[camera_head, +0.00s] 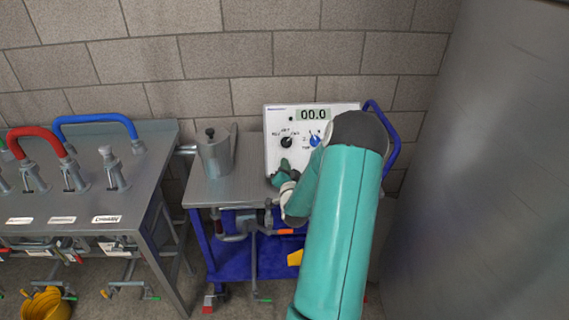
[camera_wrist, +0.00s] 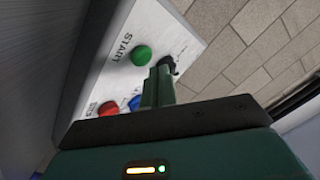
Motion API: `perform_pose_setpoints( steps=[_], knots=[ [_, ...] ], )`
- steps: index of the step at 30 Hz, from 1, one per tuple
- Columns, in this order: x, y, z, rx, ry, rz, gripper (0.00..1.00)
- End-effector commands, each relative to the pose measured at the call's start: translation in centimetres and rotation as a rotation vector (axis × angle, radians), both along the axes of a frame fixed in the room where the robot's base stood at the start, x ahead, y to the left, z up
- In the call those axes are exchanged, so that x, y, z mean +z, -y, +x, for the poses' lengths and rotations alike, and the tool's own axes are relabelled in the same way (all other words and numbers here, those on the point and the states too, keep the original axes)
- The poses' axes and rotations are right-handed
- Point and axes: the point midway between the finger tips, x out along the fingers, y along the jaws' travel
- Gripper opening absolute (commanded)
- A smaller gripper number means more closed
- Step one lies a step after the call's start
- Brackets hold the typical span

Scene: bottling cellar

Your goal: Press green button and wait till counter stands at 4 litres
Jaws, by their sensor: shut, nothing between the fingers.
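The white control box (camera_head: 277,118) stands on the steel cart top against the wall. Its counter display (camera_head: 313,115) reads 00.0. In the wrist view the green button (camera_wrist: 141,55) sits beside the word START on the panel (camera_wrist: 165,22). A red button (camera_wrist: 108,108) and part of a blue knob (camera_wrist: 135,103) show below it. My gripper (camera_wrist: 163,68) is shut and empty, its tips close to the green button on its right side. I cannot tell whether they touch the panel. In the head view my arm hides the lower right of the box.
A steel jug (camera_head: 216,155) stands on the cart (camera_head: 205,192), left of the box. A steel bench (camera_head: 140,165) with red and blue hoses (camera_head: 95,118) is further left. A large steel tank (camera_head: 480,170) fills the right side.

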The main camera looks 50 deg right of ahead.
Motion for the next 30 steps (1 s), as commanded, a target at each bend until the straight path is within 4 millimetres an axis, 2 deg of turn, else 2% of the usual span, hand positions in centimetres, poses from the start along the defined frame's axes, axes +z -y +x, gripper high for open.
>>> perform_pose_setpoints(
  steps=[30],
  knots=[
    [-0.58, 0.49, 0.41, 0.000, 0.000, 0.000, 0.00]
  ],
)
